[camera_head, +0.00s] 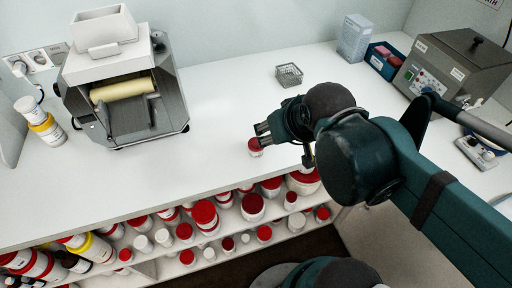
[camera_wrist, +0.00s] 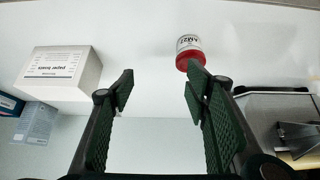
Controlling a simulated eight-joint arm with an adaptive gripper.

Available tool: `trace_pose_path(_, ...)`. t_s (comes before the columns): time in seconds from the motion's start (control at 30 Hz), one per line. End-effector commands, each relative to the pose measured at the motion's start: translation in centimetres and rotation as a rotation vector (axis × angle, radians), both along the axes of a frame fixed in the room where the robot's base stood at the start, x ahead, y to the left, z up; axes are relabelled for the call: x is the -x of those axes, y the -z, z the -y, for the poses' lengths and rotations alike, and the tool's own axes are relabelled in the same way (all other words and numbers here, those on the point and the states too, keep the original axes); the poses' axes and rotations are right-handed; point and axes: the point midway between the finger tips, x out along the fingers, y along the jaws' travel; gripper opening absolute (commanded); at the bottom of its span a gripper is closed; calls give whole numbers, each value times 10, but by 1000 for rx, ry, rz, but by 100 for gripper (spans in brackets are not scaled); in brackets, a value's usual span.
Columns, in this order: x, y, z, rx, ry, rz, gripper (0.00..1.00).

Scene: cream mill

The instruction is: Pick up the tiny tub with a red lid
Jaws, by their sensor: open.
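The tiny tub with a red lid (camera_head: 255,146) stands on the white counter near its front edge. In the wrist view the tub (camera_wrist: 189,46) shows a white labelled body and a red lid. My gripper (camera_head: 262,132) is open and empty, right beside the tub in the head view. In the wrist view my two fingers (camera_wrist: 160,85) are spread apart. The tub lies beyond the right fingertip there, not centred between the fingers. I cannot tell whether that fingertip touches the lid.
A roller machine (camera_head: 125,85) is at left, and a grey device (camera_head: 455,70) at right. Several red-lidded tubs fill the shelves (camera_head: 150,262) below the counter. A white box (camera_wrist: 62,75) shows in the wrist view. The counter's middle is clear.

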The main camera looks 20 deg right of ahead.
Motion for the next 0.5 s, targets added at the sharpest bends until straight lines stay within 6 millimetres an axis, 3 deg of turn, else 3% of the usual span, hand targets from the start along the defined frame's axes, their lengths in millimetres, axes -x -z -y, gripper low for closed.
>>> trace_pose_path(0.5,-5,-5,-3,46,-75,-35,47)
